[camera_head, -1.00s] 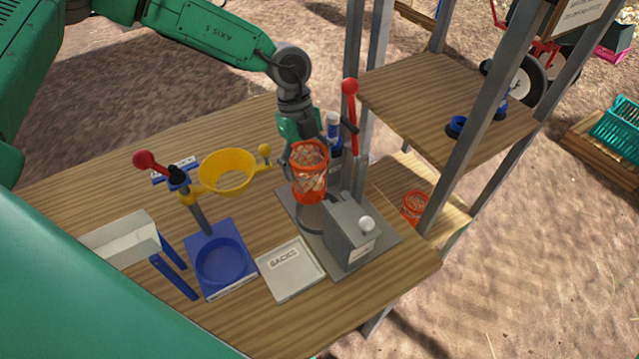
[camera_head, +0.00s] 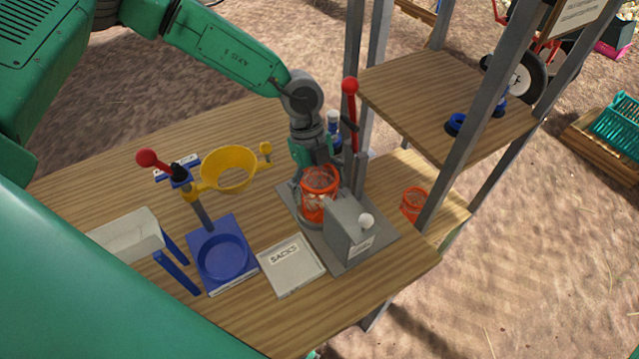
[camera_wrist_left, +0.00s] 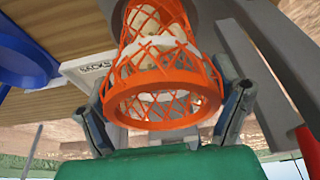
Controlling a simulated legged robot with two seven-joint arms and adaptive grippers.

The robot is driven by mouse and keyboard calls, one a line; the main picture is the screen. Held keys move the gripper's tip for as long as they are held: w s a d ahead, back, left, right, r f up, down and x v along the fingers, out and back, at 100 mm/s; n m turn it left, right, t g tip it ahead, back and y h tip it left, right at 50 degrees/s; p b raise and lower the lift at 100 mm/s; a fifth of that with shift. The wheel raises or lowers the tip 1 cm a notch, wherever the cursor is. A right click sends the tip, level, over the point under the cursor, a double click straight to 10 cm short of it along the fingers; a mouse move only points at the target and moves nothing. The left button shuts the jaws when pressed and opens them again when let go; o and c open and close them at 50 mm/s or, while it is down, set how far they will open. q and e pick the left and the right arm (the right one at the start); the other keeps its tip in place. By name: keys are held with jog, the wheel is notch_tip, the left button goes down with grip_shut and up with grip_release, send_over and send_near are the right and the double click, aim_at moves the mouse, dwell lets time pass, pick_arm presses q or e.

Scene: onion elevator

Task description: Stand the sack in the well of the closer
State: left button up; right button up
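The sack (camera_head: 319,196) is an orange mesh tube, upright at the closer, a grey plate with a grey block (camera_head: 350,232) and a white knob. Its lower end is at the round well beside the block; whether it rests on the bottom is hidden. In the left wrist view the sack (camera_wrist_left: 160,85) shows its open rim toward me and pale, round contents inside. My left gripper (camera_head: 316,178) has a finger on each side of the sack, close against the mesh, and appears shut on it. My right gripper is not in view.
A red-knobbed lever (camera_head: 350,88) stands just behind the closer. A yellow funnel ring (camera_head: 228,170), blue base (camera_head: 222,258), white chute (camera_head: 125,237) and SACKS tray (camera_head: 291,266) are to the left. Another orange mesh item (camera_head: 413,204) and shelf posts are right.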

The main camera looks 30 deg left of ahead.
pick_arm(q)
jog(key=shift+o, duration=0.2)
jog(key=v, duration=1.2)
jog(key=shift+b, duration=0.35)
